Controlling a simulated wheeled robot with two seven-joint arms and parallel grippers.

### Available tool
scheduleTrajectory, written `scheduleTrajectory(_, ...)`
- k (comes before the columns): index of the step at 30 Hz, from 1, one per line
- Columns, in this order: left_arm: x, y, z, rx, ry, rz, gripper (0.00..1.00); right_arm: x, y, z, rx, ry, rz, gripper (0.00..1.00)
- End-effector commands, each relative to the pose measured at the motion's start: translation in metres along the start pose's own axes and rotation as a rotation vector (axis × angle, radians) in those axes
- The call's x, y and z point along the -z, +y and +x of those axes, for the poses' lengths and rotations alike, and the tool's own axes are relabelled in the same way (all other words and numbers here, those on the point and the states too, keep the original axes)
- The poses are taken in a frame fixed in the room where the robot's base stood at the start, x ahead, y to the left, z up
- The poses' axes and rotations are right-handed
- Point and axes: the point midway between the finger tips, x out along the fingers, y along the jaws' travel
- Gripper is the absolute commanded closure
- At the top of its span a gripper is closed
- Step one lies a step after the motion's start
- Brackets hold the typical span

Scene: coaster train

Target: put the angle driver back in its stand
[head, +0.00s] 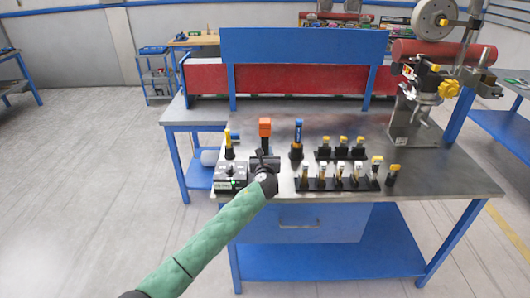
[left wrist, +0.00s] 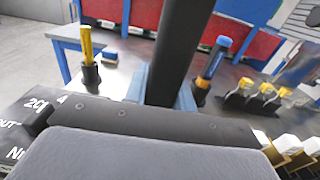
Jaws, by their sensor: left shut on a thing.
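A tool with an orange top and a dark body, which I take for the angle driver (head: 265,128), stands upright at the front left of the workbench. My left gripper (head: 264,162) is at its lower end and is shut on it. In the left wrist view the dark shaft of the driver (left wrist: 182,45) rises from behind the gripper body. Its lower end is hidden by my gripper, and I cannot tell whether it touches a stand. A dark block (head: 229,172) with a labelled panel sits just left of the gripper. My right gripper is not in view.
A yellow-handled tool (head: 229,146) stands in a black holder to the left, a blue-handled one (head: 298,132) to the right. Racks of yellow-topped pieces (head: 340,183) fill the front right. A machine with a red cylinder (head: 440,52) stands at the far right. The bench middle (head: 270,112) is clear.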

Motion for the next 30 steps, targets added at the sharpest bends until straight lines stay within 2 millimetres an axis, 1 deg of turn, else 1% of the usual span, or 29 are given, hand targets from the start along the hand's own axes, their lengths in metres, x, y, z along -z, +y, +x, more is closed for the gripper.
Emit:
scheduleTrajectory(1,-0.0024,-0.0003,0.0004,0.001,-0.004,-0.001,1.0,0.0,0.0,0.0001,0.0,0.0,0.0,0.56)
scheduleTrajectory(30,0.0074,-0.0003,0.0004,0.001,-0.003,-0.001,1.0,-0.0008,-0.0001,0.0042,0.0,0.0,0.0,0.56)
